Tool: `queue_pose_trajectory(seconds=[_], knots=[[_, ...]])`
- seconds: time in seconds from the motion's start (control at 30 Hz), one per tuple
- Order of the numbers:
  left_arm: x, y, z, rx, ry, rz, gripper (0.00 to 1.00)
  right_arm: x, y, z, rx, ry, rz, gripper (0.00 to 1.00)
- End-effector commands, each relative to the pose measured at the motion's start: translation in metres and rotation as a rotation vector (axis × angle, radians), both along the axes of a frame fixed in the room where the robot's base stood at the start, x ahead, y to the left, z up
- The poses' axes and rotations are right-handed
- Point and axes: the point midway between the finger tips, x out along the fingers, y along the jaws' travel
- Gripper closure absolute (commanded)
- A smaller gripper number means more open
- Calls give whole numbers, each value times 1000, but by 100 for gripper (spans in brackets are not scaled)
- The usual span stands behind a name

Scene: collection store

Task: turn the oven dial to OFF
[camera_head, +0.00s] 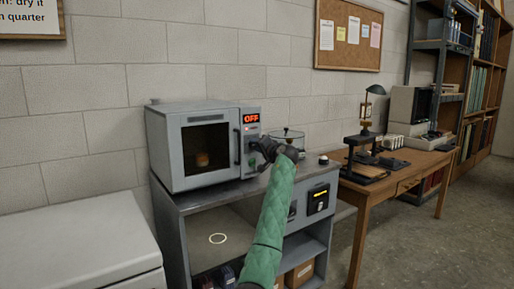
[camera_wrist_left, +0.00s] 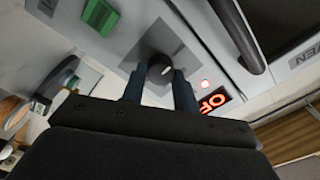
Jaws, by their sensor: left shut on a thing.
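The oven (camera_head: 205,148) is a grey box with a dark window, standing on a grey cabinet. Its display (camera_head: 251,118) reads OFF in red, and the display also shows in the left wrist view (camera_wrist_left: 214,101). My left gripper (camera_head: 262,148) is at the oven's control panel, its arm in a green quilted sleeve. In the left wrist view the two fingers are on either side of the round dark dial (camera_wrist_left: 160,68), shut on it. The dial's pointer mark cannot be made out. A red light is lit beside the display. My right gripper is in neither view.
A green button (camera_wrist_left: 102,14) and the black door handle (camera_wrist_left: 236,32) are close to the dial. A wooden desk (camera_head: 405,170) with equipment is further right. A pale chest (camera_head: 75,245) is at left.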

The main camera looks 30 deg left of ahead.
Motion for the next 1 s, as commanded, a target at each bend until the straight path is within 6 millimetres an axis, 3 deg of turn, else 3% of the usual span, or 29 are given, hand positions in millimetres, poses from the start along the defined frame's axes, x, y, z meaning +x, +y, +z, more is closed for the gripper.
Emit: queue_pose_trajectory(seconds=[0.1,0.13,0.23,0.57,1.0], knots=[[0,0,-4,-3,4,1,93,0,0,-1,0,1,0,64],[0,0,-4,-3,4,1,66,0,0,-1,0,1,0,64],[0,0,-3,-2,3,1,49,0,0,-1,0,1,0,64],[-1,-3,-2,-1,1,0,49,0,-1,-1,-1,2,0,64],[-23,-57,-2,-1,1,0,49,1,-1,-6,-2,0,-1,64]])
